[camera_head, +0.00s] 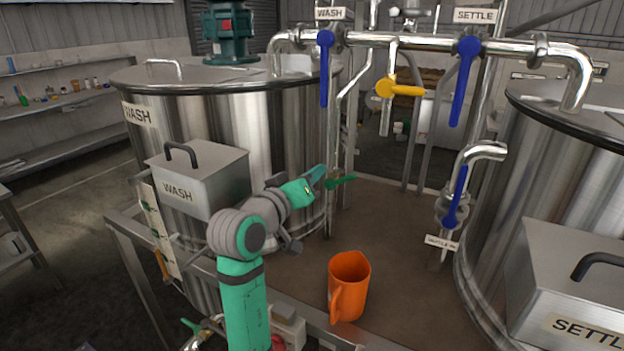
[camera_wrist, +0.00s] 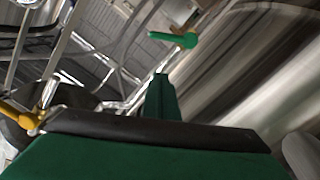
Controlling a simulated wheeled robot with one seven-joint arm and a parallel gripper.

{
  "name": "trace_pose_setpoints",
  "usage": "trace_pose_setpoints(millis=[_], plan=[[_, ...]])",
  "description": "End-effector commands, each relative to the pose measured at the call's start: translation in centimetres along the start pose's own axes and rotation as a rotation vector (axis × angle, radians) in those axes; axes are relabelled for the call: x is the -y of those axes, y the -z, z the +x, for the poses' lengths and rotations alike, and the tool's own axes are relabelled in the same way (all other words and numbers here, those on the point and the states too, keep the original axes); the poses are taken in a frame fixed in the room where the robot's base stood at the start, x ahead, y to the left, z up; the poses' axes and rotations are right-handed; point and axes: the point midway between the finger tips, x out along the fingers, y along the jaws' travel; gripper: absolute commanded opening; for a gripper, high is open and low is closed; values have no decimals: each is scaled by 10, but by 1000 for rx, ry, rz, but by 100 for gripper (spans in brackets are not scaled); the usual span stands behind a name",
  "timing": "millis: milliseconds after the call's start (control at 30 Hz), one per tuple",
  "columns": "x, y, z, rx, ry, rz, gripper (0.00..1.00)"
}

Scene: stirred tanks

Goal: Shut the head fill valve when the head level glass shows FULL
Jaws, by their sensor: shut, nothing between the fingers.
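My gripper (camera_head: 318,176) is shut and empty, beside the WASH tank (camera_head: 250,125). Its tip is close to a green valve handle (camera_head: 340,181) on a vertical pipe; I cannot tell whether they touch. In the wrist view a green handle (camera_wrist: 175,40) shows beyond the shut fingers (camera_wrist: 162,95), with a visible gap in the picture. No label reading "head" shows, so I cannot tell which valve is the head fill valve. I see no readable level glass or FULL mark.
Blue handles under the WASH (camera_head: 325,68) and SETTLE (camera_head: 465,80) signs hang down from the top pipe. A yellow handle (camera_head: 400,89) lies level between them. Another blue handle (camera_head: 456,197) is lower right. An orange jug (camera_head: 348,286) stands on the deck. The SETTLE tank (camera_head: 545,180) is at right.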

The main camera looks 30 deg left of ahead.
Motion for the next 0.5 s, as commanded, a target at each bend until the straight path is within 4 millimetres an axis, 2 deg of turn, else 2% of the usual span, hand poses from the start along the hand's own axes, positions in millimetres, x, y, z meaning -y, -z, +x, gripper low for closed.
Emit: trace_pose_setpoints(millis=[300,500], plan=[[0,0,60,2,0,-1,0],[1,-28,66,2,2,-2,0]])
